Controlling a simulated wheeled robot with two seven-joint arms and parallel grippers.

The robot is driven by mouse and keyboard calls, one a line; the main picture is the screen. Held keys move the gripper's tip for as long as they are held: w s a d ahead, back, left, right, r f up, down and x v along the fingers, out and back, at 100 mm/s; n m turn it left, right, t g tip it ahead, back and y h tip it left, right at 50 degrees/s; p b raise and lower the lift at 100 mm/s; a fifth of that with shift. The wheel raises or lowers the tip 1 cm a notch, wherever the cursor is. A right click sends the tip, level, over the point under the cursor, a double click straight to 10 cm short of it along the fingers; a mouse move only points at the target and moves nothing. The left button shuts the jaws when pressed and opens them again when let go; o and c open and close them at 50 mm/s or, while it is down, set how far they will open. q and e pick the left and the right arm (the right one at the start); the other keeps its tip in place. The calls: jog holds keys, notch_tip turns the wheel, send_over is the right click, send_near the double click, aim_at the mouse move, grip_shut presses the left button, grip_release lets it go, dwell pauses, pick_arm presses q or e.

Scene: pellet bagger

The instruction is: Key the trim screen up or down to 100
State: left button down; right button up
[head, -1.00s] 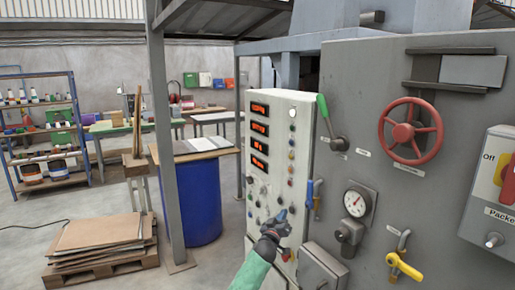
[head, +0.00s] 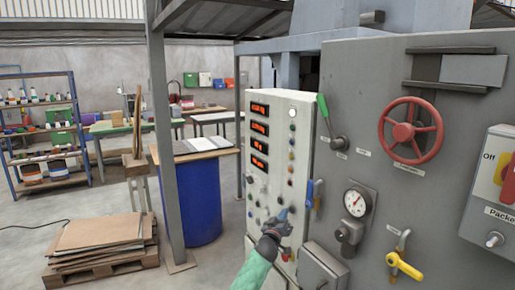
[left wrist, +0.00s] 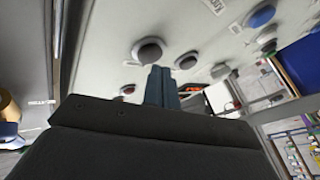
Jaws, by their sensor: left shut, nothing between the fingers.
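A pale control panel (head: 291,110) stands at the middle of the head view. Red-lit displays (head: 260,129) run down its left side. Their text is too small to read, so I cannot tell which is the trim screen. Lamps, knobs and buttons cover the rest of its face. My left gripper (head: 284,213) is shut and empty, its blue fingertips at the lower buttons. In the left wrist view the fingertips (left wrist: 161,86) are just below and between two dark round buttons, one left (left wrist: 148,51) and one right (left wrist: 186,61). I cannot tell whether they touch. My right gripper is not in view.
To the right are a green-handled lever (head: 324,107), a red handwheel (head: 411,131), a gauge (head: 356,202) and a yellow valve handle (head: 404,267). A blue drum (head: 198,200) and a pallet of cardboard (head: 100,235) stand left.

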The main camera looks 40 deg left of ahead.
pick_arm(q)
jog(key=shift+w+d, duration=0.1)
jog(key=shift+w, duration=0.1)
jog(key=shift+w+d, duration=0.1)
jog(key=shift+w, duration=0.2)
dwell(0.7)
jog(key=shift+s, duration=0.15)
jog(key=shift+s+a, duration=0.3)
jog(key=shift+s, duration=0.3)
jog(key=shift+s+a+p, duration=0.35)
jog(key=shift+s, duration=0.55)
jog(key=shift+s+a+p, duration=0.35)
jog(key=shift+s+a, duration=0.05)
jog(key=shift+s, duration=0.55)
jog(key=shift+s+a+p, duration=0.35)
jog(key=shift+s, duration=0.55)
